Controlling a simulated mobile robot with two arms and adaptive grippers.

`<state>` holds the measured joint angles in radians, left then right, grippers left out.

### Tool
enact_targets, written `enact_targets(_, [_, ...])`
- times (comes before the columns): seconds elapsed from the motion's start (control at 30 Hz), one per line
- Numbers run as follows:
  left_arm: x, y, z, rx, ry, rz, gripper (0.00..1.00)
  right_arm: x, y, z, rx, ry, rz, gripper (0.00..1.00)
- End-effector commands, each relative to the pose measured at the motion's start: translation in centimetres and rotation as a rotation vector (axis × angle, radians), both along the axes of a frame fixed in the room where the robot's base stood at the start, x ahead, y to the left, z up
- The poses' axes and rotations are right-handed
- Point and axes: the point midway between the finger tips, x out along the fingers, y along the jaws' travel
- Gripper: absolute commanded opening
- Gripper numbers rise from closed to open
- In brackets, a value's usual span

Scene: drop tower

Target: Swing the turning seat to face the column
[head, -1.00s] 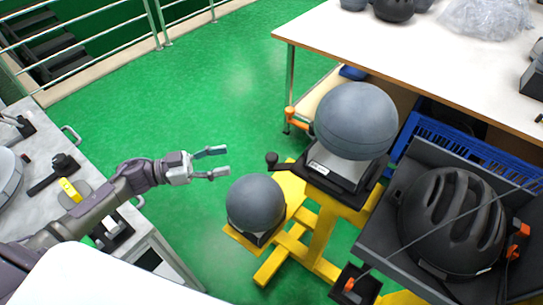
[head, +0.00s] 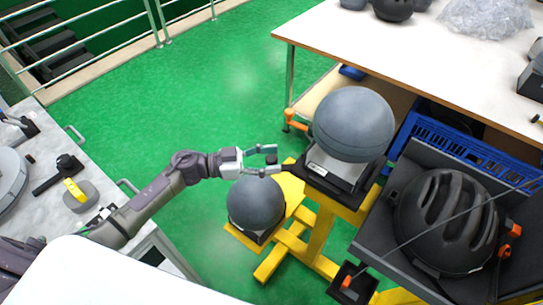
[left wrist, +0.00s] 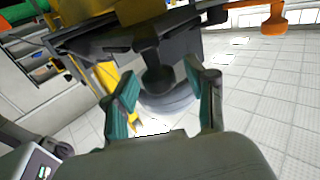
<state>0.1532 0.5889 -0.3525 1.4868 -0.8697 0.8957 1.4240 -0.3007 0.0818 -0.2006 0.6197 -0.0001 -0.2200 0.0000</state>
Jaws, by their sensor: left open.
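The turning seat (head: 335,178) is a dark block with a white label on a yellow stand (head: 325,225), and a large grey ball (head: 354,124) sits on it. A black knob (head: 271,159) sticks out from its left side. My left gripper (head: 274,160) is open, with its fingertips on either side of the knob in the head view. In the left wrist view the dark knob (left wrist: 158,80) shows between the two open fingers (left wrist: 164,98); I cannot tell whether they touch it. I cannot make out which part is the column.
A smaller grey ball (head: 255,202) sits on a low yellow support just below my left gripper. A black helmet (head: 450,220) lies in a dark tray at the right. A white-topped table (head: 430,60) stands behind. Green floor (head: 200,100) is free at the upper left.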

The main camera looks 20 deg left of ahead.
Motion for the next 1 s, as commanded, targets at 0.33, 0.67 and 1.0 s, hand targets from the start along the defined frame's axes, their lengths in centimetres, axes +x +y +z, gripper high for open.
enact_targets(0.33, [0.21,-0.44,-0.01,0.0,-0.001,0.0,0.56,0.05,0.0,0.06,0.0,-0.001,0.0,0.0])
enact_targets(0.67, [0.19,-0.42,0.0,0.0,-0.001,0.0,0.03,0.08,0.01,0.07,0.0,-0.001,-0.001,0.0])
enact_targets(1.0, [0.15,-0.43,0.04,0.0,-0.001,0.002,0.0,0.1,0.2,0.17,0.003,-0.002,-0.002,0.0])
